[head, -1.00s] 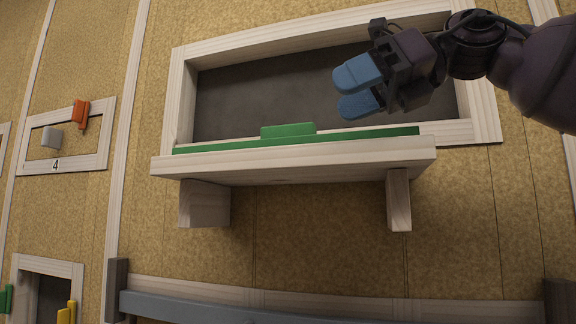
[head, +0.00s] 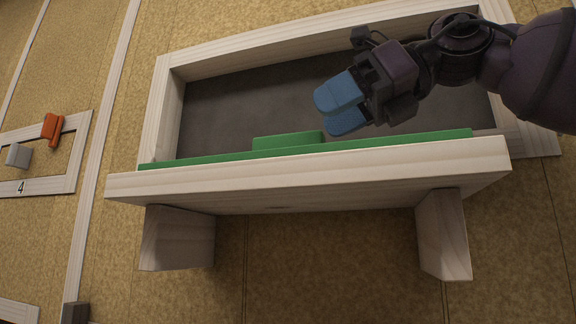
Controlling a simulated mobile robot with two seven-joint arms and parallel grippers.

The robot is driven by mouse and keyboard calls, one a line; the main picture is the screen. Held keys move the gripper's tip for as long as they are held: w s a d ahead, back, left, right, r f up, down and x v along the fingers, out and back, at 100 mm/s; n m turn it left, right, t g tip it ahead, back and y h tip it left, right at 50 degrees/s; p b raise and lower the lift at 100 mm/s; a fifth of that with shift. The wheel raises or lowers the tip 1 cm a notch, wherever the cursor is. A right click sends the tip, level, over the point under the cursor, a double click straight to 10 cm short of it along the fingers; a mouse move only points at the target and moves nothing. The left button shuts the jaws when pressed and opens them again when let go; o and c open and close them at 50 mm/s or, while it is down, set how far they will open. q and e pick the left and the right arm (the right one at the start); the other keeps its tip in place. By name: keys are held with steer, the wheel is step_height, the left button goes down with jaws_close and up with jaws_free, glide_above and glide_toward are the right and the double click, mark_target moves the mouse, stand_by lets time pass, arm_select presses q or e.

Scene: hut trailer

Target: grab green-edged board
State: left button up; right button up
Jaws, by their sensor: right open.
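A long green edge strip (head: 400,143) with a raised green block (head: 287,141) near its middle runs along the back of a pale wooden ledge (head: 310,180). I take this as the green-edged board; how far it extends behind the ledge is hidden. My right gripper (head: 340,104) has blue fingertips and comes in from the upper right. It is open and empty, in front of the dark recess, just above and to the right of the green block in the picture. I cannot tell if it touches. My left gripper is not in view.
A pale wooden frame (head: 165,105) surrounds the dark grey recess (head: 230,105). Two wooden supports (head: 178,240) and (head: 443,235) stand under the ledge. At the left, a smaller frame marked 4 (head: 30,187) has an orange piece (head: 52,129) and a grey block (head: 18,155).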

mark_target(289, 137)
steer(key=shift+w+a+f, duration=0.1)
steer(key=shift+a+f, duration=0.15)
steer(key=shift+a, duration=0.25)
steer(key=p+x, duration=0.1)
steer(key=x, duration=0.2)
steer(key=shift+a+f, duration=0.1)
steer(key=shift+a, duration=0.15)
steer(key=shift+w+a+f, duration=0.15)
steer(key=shift+a+f, duration=0.05)
steer(key=shift+a, duration=0.1)
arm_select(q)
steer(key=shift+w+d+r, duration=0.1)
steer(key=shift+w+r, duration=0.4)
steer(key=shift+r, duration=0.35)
arm_select(e)
steer(key=shift+d, duration=0.1)
steer(key=c, duration=0.9)
jaws_close()
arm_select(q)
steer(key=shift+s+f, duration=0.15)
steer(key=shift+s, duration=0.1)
